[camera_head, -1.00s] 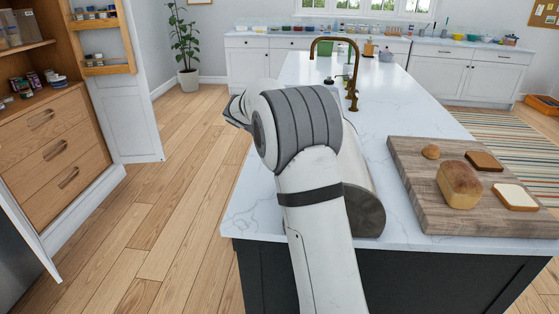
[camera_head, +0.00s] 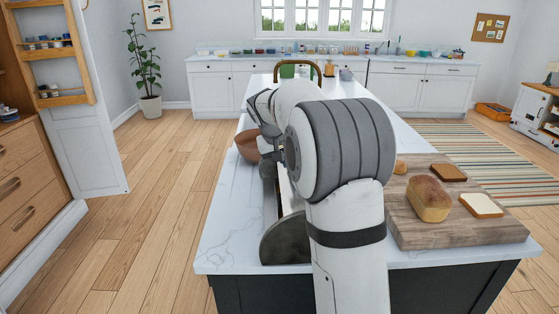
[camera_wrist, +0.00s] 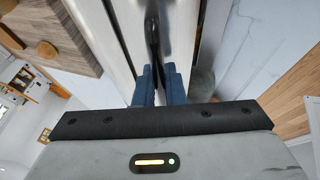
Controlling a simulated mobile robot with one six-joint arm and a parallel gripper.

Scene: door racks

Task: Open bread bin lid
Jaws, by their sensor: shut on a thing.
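The bread bin (camera_head: 287,240) stands on the white island counter, largely hidden behind my arm in the head view. Its grey rounded end panel shows at the near side, with a pale strip and a dark gap above. In the wrist view its shiny metal lid (camera_wrist: 181,28) runs under my gripper (camera_wrist: 154,72). The two blue fingers are shut on a dark bar, the lid handle (camera_wrist: 151,32). How far the lid is raised is hidden by my arm.
A wooden board (camera_head: 450,233) with a bread loaf (camera_head: 428,198), slices and a roll lies right of the bin. A brown bowl (camera_head: 247,146) stands on the counter's left edge behind. A brass tap (camera_head: 297,63) is farther back. Floor is clear at left.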

